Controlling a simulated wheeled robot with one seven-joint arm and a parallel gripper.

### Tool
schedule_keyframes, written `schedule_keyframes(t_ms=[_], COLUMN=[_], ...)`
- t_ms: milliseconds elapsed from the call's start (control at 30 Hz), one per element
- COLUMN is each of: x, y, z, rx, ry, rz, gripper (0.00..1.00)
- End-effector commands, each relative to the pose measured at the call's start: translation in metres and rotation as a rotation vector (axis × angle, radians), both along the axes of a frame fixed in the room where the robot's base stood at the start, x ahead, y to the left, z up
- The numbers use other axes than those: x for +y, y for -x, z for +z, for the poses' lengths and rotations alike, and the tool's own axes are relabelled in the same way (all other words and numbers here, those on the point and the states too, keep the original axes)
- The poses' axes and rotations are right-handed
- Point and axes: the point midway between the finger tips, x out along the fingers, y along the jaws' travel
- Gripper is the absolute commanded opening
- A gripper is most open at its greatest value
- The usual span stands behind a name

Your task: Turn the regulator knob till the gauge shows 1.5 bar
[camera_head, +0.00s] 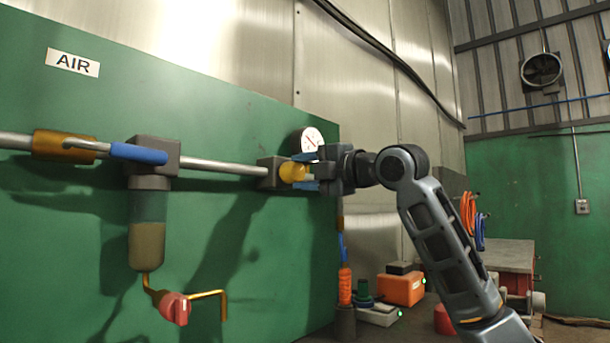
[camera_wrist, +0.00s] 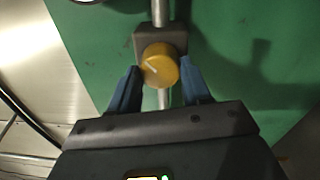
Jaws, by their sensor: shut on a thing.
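The yellow regulator knob (camera_head: 292,172) sits on a grey block (camera_head: 268,173) on the pipe along the green panel. In the wrist view the knob (camera_wrist: 161,66) shows a pale line mark, tilted to the upper left. My gripper (camera_head: 304,172) has its two blue fingers on opposite sides of the knob and is shut on it. The white round gauge (camera_head: 311,138) is just above the gripper. Its dial is too small to read, and its lower edge is partly hidden by a finger. Only a sliver of its rim shows at the wrist view's top edge.
On the pipe to the left are a blue-handled valve (camera_head: 138,153) and a filter bowl (camera_head: 147,230), with a red drain knob (camera_head: 174,308) below. An orange box (camera_head: 401,289) and other small items stand low, near my arm. Free air lies before the panel.

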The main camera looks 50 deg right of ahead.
Motion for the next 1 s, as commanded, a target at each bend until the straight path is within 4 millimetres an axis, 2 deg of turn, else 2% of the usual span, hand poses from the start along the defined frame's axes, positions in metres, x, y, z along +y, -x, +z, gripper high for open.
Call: schedule_keyframes(t_ms=[367,400,600,667,867,1000], x=[0.0006,0.0007,0.0004,0.0004,0.0002,-0.0003], y=[-0.0004,-0.0004,-0.0003,-0.0002,0.0001,0.0084], z=[-0.0020,-0.0021,-0.0014,-0.0010,-0.0006,-0.0009], rx=[0.004,0.004,0.003,0.002,0.001,0.000], ry=[0.003,0.003,0.003,0.003,0.003,0.003], rz=[0.002,0.002,0.001,0.002,0.001,0.001], gripper=[0.17,0.50,0.69,0.73,0.73,0.73])
